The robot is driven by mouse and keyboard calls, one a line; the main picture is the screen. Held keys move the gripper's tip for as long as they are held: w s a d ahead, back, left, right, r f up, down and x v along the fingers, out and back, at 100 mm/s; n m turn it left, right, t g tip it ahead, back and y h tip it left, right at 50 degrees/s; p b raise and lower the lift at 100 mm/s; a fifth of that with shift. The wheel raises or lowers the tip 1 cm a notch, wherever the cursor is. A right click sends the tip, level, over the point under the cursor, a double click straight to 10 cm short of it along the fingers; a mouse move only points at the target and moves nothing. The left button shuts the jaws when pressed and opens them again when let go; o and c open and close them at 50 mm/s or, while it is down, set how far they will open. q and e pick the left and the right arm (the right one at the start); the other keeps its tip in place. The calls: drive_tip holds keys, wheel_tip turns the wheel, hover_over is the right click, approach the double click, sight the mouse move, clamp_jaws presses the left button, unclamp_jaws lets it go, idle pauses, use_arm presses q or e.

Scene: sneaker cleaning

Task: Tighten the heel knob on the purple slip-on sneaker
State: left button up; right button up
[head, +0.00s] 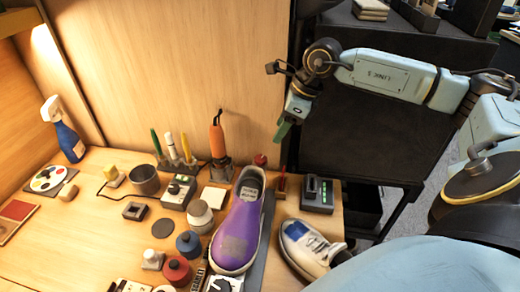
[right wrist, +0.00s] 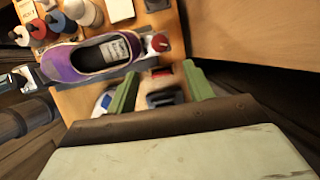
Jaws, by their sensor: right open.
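The purple slip-on sneaker (head: 230,240) lies on the workbench, toe toward me and heel toward the back wall. It also shows in the right wrist view (right wrist: 62,66), with its opening upward. The red heel knob (head: 260,160) is just behind its heel, and in the right wrist view the knob (right wrist: 158,42) is beyond my fingertips. My right gripper (head: 283,131) has green fingers and hangs above the bench, right of the knob and apart from it. In the right wrist view its fingers (right wrist: 160,70) are spread, with nothing held. My left gripper is not in view.
A white sneaker (head: 302,245) and a dark charger-like device (head: 317,194) are right of the purple sneaker. A red-handled tool (head: 282,181) stands near the heel. An orange tool (head: 217,140) is at the back. Jars and bottles crowd the left side.

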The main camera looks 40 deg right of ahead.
sight(262, 158)
drive_tip(key=x, duration=1)
drive_tip(key=shift+a+b, duration=0.1)
drive_tip(key=shift+b, duration=0.2)
drive_tip(key=shift+w+a+f, duration=0.1)
drive_tip(key=shift+f, duration=0.2)
drive_tip(key=shift+w+a+f, duration=0.1)
drive_tip(key=shift+f, duration=0.25)
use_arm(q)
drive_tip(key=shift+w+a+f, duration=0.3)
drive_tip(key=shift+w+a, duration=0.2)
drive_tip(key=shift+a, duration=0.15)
use_arm(e)
drive_tip(key=shift+c, duration=0.3)
drive_tip(key=c, duration=0.9)
drive_tip(key=shift+m, duration=0.7)
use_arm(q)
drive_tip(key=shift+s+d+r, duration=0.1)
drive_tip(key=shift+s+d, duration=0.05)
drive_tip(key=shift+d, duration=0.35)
